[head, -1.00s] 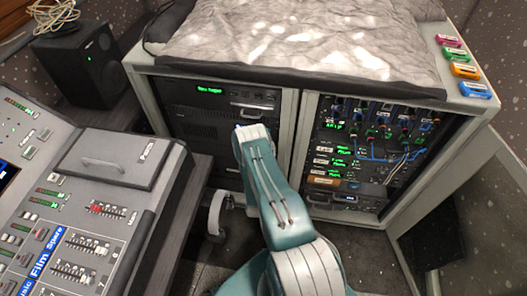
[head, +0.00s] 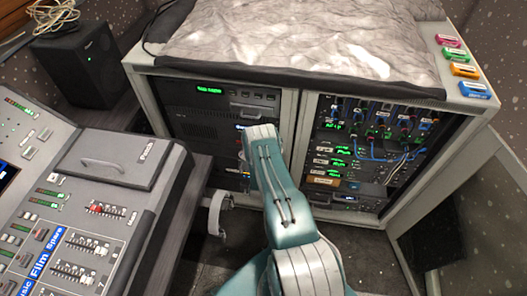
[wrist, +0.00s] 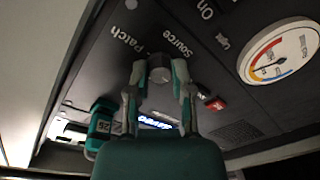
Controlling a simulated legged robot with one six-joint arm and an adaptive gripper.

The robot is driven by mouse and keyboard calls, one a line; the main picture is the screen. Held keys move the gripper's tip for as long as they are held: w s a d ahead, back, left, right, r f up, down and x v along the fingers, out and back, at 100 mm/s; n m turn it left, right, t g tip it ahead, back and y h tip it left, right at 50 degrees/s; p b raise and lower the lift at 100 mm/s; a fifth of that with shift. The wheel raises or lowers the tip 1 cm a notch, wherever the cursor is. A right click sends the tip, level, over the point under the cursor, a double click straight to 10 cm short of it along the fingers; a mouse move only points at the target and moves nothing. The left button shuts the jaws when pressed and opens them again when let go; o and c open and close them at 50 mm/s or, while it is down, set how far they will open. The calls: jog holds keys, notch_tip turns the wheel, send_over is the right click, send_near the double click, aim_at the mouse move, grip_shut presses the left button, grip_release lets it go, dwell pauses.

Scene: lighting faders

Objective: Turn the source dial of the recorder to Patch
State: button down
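The source dial (wrist: 159,68) is a small round grey knob on the recorder's dark front panel (wrist: 215,75) in the wrist view. The word "Source" is printed at its upper right and "Patch" at its upper left. My gripper (wrist: 160,72) has one finger on each side of the dial, very close to it. I cannot tell whether both fingers press on it. The dial's pointer mark is not clear. In the head view my arm reaches to the left bay of the rack and hides the dial and my fingertips.
A round gauge (wrist: 280,52) and a red button (wrist: 216,104) sit right of the dial in the wrist view. A lit blue display (wrist: 155,123) is partly behind the gripper. The fader console (head: 75,215) stands left of my arm, and the patch cables (head: 385,150) are right.

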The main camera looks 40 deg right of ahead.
jog(key=shift+a+m, duration=0.1)
jog(key=shift+m, duration=0.2)
jog(key=shift+a+f+n+g+h, duration=0.1)
jog(key=shift+n+g+h, duration=0.25)
jog(key=shift+n, duration=5.5)
jog(key=shift+d+f+n+g+h, duration=0.15)
jog(key=shift+n+g, duration=0.3)
jog(key=shift+n, duration=5.35)
jog(key=shift+a+f+n+g+h, duration=0.15)
jog(key=shift+n+g+h, duration=0.2)
jog(key=shift+n, duration=5.5)
